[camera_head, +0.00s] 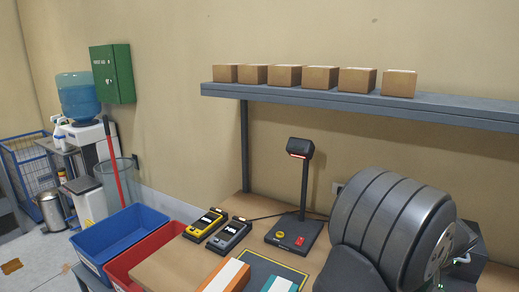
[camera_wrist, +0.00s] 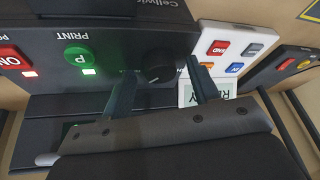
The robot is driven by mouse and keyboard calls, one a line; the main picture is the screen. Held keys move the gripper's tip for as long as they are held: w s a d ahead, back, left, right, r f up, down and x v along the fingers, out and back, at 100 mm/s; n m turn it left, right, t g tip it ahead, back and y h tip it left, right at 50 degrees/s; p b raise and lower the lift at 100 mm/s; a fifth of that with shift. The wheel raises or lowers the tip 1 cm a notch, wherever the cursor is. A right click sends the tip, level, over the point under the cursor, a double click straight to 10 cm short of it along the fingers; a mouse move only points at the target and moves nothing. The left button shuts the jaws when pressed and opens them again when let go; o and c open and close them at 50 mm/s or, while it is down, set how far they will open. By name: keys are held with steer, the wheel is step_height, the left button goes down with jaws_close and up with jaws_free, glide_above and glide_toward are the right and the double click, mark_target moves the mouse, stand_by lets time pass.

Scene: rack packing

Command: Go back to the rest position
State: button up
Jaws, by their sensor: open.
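My gripper (camera_wrist: 160,86) shows in the wrist view, its two dark fingers apart. They reach up over a dark control panel (camera_wrist: 115,25) with a black knob (camera_wrist: 160,67) showing between the fingertips. I cannot tell whether either finger touches the panel or knob. No object is seen held between the fingers. A green button (camera_wrist: 79,57) marked PRINT and a red button (camera_wrist: 9,57) are left of the knob. My gripper is not visible in the head view.
A white keypad (camera_wrist: 232,48) is beside the panel. On the bench are yellow (camera_head: 205,224) and grey (camera_head: 230,236) handheld devices and a scanner stand (camera_head: 303,190). A blue bin (camera_head: 115,236) and red bin (camera_head: 143,258) stand left. A shelf (camera_head: 225,91) holds several boxes (camera_head: 285,75).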

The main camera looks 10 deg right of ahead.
steer(key=shift+n, duration=0.6)
